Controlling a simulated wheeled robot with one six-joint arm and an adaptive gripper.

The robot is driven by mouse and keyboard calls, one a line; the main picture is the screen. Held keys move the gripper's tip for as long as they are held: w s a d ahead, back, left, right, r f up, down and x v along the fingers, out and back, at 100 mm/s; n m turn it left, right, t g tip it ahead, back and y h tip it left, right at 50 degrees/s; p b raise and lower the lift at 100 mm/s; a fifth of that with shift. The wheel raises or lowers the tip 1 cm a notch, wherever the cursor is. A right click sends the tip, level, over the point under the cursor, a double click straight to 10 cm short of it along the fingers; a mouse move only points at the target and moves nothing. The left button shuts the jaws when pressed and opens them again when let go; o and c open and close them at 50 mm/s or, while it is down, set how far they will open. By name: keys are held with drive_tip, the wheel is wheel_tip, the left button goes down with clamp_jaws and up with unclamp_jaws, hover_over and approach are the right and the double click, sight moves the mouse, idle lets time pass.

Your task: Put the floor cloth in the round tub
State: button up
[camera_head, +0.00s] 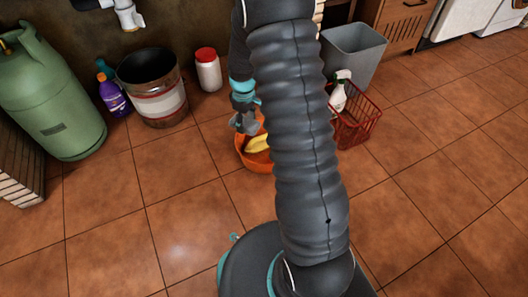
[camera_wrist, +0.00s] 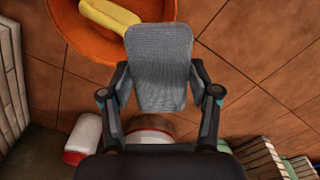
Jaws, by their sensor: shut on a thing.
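The round tub (camera_head: 240,158) is orange and stands on the tiled floor, partly hidden behind my arm in the head view. It also shows at the top left of the wrist view (camera_wrist: 72,30). A yellow thing (camera_head: 258,144) lies in it, also seen in the wrist view (camera_wrist: 108,15). My gripper (camera_head: 246,108) is shut on the grey floor cloth (camera_head: 244,125). In the wrist view the cloth (camera_wrist: 160,50) sits between the fingers of the gripper (camera_wrist: 160,80) and overlaps the tub's edge. The cloth's height above the rim is hard to tell.
A red basket (camera_head: 358,130) with a spray bottle (camera_head: 338,98) and a grey bin (camera_head: 355,50) stand to the right. A red-lidded white jar (camera_head: 208,72), a rusty drum (camera_head: 155,100), a purple bottle (camera_head: 112,95) and a green gas cylinder (camera_head: 50,95) stand left. The front floor is clear.

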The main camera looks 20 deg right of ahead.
drive_tip(key=d+f+n+p, duration=0.1)
drive_tip(key=d+f+n, duration=0.9)
drive_tip(key=f+n, duration=0.15)
drive_tip(key=shift+m, duration=0.25)
drive_tip(key=f, duration=0.7)
drive_tip(key=f+b, duration=0.1)
drive_tip(key=f, duration=0.2)
drive_tip(key=shift+s+f, duration=0.3)
drive_tip(key=shift+s, duration=0.05)
drive_tip(key=shift+f+b, duration=0.45)
drive_tip(key=shift+f, duration=0.15)
